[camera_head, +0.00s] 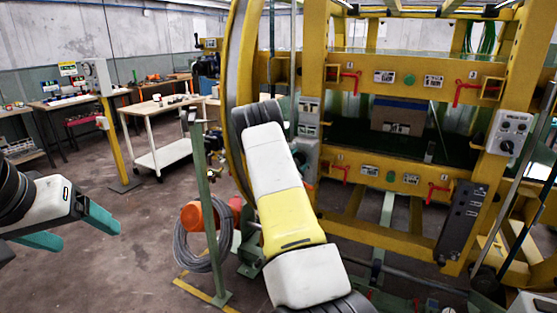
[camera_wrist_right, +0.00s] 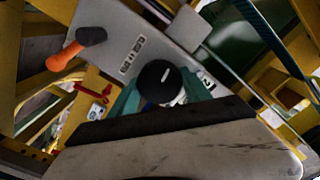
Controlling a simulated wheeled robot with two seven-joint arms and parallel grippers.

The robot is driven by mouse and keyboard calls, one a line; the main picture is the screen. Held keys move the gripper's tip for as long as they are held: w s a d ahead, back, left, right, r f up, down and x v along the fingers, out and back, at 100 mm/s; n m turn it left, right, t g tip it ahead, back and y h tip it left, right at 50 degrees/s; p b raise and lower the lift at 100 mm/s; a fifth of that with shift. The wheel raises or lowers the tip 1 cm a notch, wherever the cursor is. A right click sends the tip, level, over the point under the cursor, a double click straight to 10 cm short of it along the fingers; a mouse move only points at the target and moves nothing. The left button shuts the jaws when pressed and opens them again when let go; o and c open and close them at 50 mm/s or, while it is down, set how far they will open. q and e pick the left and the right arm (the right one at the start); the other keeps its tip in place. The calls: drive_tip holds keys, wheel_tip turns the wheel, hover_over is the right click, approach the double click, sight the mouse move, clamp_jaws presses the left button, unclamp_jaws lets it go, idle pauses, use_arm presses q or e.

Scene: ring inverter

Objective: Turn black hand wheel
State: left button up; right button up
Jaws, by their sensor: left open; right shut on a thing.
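The black hand wheel (camera_wrist_right: 158,82) is a round black knob with a short white mark on its face, in the middle of the right wrist view. It sits by a grey panel (camera_wrist_right: 128,32) with small labels. My right gripper (camera_wrist_right: 160,97) has its teal fingers on either side of the wheel and is shut on it. In the head view my right arm hides that gripper and the wheel. My left gripper (camera_head: 82,226) is at the left of the head view, open and empty, with its two teal fingers apart, away from the yellow machine.
The yellow machine frame (camera_head: 440,70) has several red handles and labels. An orange and black handle (camera_wrist_right: 66,55) is near the wheel. A green post (camera_head: 205,210), a coiled grey cable (camera_head: 185,245) and a white cart (camera_head: 165,155) stand left. Floor between them is clear.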

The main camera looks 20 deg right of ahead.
drive_tip(key=m, duration=0.4)
drive_tip(key=shift+m, duration=0.3)
drive_tip(key=shift+f+m, duration=0.1)
drive_tip(key=shift+m, duration=1.8)
drive_tip(key=o, duration=1.4)
drive_tip(key=v, duration=0.8)
